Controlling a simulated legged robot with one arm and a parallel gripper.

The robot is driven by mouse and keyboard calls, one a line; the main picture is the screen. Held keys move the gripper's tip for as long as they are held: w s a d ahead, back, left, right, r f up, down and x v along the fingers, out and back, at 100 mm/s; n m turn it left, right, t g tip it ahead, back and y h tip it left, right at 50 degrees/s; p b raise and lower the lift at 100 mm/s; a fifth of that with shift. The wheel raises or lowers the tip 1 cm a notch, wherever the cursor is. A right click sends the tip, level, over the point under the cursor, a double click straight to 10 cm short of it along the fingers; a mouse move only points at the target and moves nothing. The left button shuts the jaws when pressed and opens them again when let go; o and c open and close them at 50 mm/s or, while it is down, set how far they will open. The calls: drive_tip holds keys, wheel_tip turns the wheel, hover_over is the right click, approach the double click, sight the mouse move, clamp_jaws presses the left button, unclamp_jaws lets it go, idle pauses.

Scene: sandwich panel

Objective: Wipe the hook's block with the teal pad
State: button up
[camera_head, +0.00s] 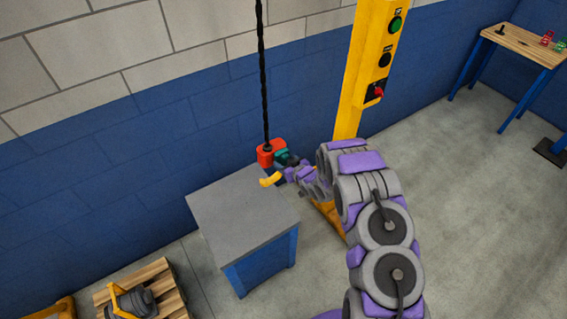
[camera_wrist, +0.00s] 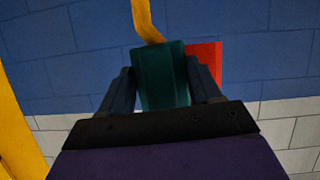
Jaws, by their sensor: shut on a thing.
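The hook's block (camera_head: 265,156) is red and hangs from a dark cable (camera_head: 263,80) over the back of a grey-topped table. The yellow hook (camera_head: 270,180) sticks out below it. My gripper (camera_head: 291,163) is at the right side of the block, shut on the teal pad (camera_head: 282,156). In the wrist view the teal pad (camera_wrist: 160,78) sits between the two fingers, with the red block (camera_wrist: 208,60) partly hidden behind it and the yellow hook (camera_wrist: 146,22) beyond. The pad looks close against the block; I cannot tell whether they touch.
The grey table (camera_head: 240,215) stands below the block. A yellow post (camera_head: 362,75) with green, black and red controls rises right behind my arm. A pallet (camera_head: 168,280) with a load lies at the lower left. A wooden workbench (camera_head: 528,45) stands far right.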

sight(265, 165)
drive_tip(key=shift+s+a+r, duration=0.1)
drive_tip(key=shift+s+a, duration=0.55)
drive_tip(key=shift+a, duration=0.35)
drive_tip(key=shift+s+a, duration=0.6)
drive_tip(key=shift+a, duration=0.35)
drive_tip(key=shift+s+a+r, duration=0.1)
drive_tip(key=shift+s+a, duration=0.55)
drive_tip(key=shift+a, duration=0.35)
drive_tip(key=shift+d+f, duration=0.1)
drive_tip(key=shift+s+d+f, duration=0.15)
drive_tip(key=shift+s+d, duration=0.15)
drive_tip(key=shift+s, duration=0.25)
drive_tip(key=shift+s+d, duration=0.7)
drive_tip(key=shift+s, duration=0.25)
drive_tip(key=shift+s+d, duration=0.65)
drive_tip(key=shift+s, duration=0.3)
drive_tip(key=shift+s+d, duration=0.1)
drive_tip(key=shift+s+d, duration=0.4)
drive_tip(key=shift+s, duration=0.2)
drive_tip(key=shift+s+d, duration=0.35)
drive_tip(key=shift+s, duration=0.2)
